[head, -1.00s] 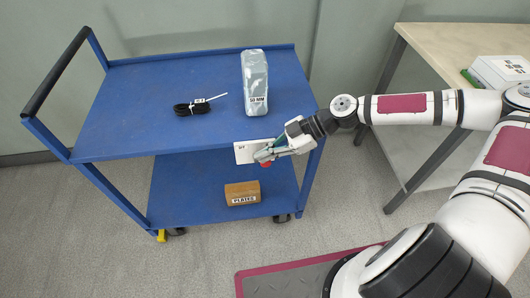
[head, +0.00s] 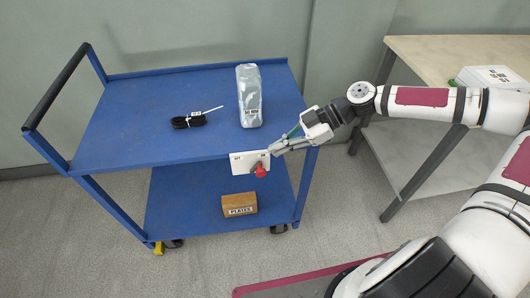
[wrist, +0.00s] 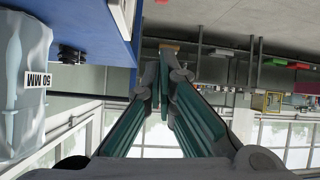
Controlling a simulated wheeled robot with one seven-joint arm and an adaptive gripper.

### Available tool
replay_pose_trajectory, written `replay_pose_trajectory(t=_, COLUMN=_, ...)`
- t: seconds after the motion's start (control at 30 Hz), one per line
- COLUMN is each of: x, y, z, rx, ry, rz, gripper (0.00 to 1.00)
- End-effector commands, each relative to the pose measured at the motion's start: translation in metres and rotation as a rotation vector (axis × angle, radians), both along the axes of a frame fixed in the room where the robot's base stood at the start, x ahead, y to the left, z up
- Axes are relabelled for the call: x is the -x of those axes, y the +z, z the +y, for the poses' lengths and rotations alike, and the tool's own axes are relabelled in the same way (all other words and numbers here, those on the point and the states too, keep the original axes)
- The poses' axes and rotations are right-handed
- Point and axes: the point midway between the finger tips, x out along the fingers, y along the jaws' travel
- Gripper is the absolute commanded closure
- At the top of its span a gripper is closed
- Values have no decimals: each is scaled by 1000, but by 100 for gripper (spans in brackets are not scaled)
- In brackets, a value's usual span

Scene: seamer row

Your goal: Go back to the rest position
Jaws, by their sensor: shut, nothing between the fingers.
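My gripper (head: 282,147) is shut and empty in the head view. Its fingertips are close to the white panel (head: 238,163) on the front edge of the blue cart's top shelf. A red knob (head: 260,171) sits on that panel, just below and left of the fingertips. I cannot tell whether the fingers touch the panel. In the wrist view the fingers (wrist: 168,62) come together at their tips with nothing between them.
The blue cart (head: 120,140) carries a wrapped silver pack (head: 249,97) and a black cable coil (head: 187,121) on top. A box labelled PLATES (head: 239,204) is on its lower shelf. A workbench (head: 430,58) with a white box (head: 490,77) stands at right.

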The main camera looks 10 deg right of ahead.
Motion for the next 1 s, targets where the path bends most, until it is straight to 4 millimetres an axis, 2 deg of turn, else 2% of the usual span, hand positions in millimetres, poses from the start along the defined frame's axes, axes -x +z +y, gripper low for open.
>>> replay_pose_trajectory(t=0.2, x=0, y=5, z=-10, rx=1, ry=0, rz=0, gripper=100)
replay_pose_trajectory(t=0.73, x=2, y=4, z=-9, rx=8, ry=4, rz=7, gripper=100)
replay_pose_trajectory(t=0.87, x=14, y=-1, z=-6, rx=69, ry=24, rz=68, gripper=100)
replay_pose_trajectory(t=1.0, x=40, y=-9, z=-6, rx=220, ry=45, rz=201, gripper=100)
